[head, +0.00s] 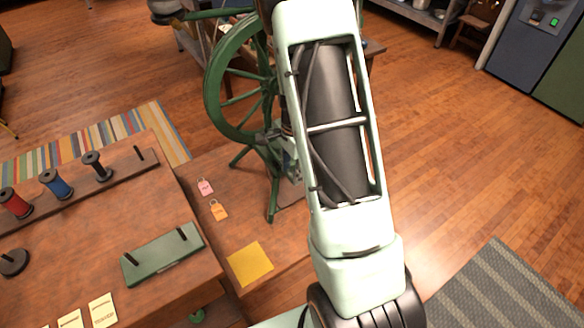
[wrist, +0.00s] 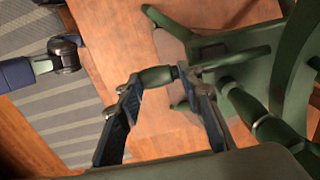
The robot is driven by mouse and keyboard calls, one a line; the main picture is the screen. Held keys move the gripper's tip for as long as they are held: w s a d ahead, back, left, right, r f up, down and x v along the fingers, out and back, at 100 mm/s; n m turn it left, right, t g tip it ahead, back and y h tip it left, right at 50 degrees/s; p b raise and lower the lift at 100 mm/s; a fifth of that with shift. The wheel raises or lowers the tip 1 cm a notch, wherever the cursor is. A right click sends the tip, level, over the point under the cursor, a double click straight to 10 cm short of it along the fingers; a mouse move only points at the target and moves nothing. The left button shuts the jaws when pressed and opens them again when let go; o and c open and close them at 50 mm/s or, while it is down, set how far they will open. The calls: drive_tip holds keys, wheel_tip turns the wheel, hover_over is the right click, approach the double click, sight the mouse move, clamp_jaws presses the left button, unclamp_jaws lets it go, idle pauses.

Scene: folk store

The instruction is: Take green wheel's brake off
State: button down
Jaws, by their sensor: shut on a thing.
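The green spinning wheel (head: 212,88) stands upright on its legs, left of my arm in the head view. Its green frame (wrist: 287,75) fills the right side of the wrist view. In the wrist view my gripper (wrist: 160,77) is shut on a short green turned handle (wrist: 155,76), with one finger at each end of it. The handle looks like the wheel's brake handle, but its link to the frame is partly hidden by the right finger. My arm hides most of the gripper in the head view.
A wooden table (head: 150,285) at the lower left holds spools, cards and a green rack (head: 162,255). Pink (head: 205,187) and orange (head: 219,211) tags and a yellow sheet (head: 250,264) lie beside it. Wooden floor (head: 440,165) is open to the right, with a grey rug (head: 497,295).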

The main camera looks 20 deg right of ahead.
drive_tip(key=c, duration=1.4)
unclamp_jaws()
drive_tip(key=shift+o, duration=0.2)
drive_tip(key=shift+r, duration=0.1)
wheel_tip(320, 180, up, 12)
drive_tip(key=shift+s, duration=0.3)
